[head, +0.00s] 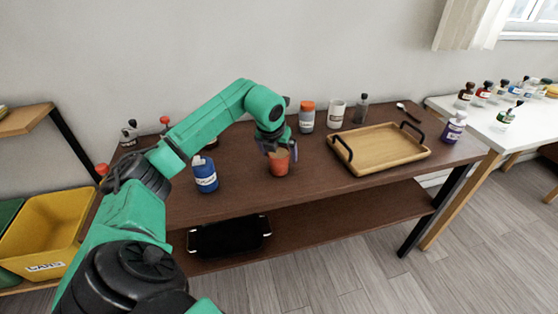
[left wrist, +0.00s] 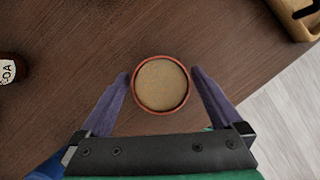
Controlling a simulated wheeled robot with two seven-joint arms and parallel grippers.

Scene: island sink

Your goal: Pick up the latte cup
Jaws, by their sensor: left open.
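The latte cup (head: 279,163) is an orange-red cup with a light brown top, standing upright on the brown table near its front edge. In the left wrist view the cup (left wrist: 161,84) shows from above as a round tan surface with a red rim. My left gripper (head: 278,149) is above and around the cup. In the left wrist view its two purple fingers (left wrist: 162,82) are open, one on each side of the cup, with a small gap visible on each side. The fingers hide part of the cup in the head view. My right gripper is not in view.
A blue bottle (head: 205,175) stands left of the cup. Behind are an orange-lidded jar (head: 307,117), a white cup (head: 336,114) and a glass bottle (head: 361,109). A wooden tray (head: 401,157) with black handles lies to the right. Bare table separates cup and tray.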

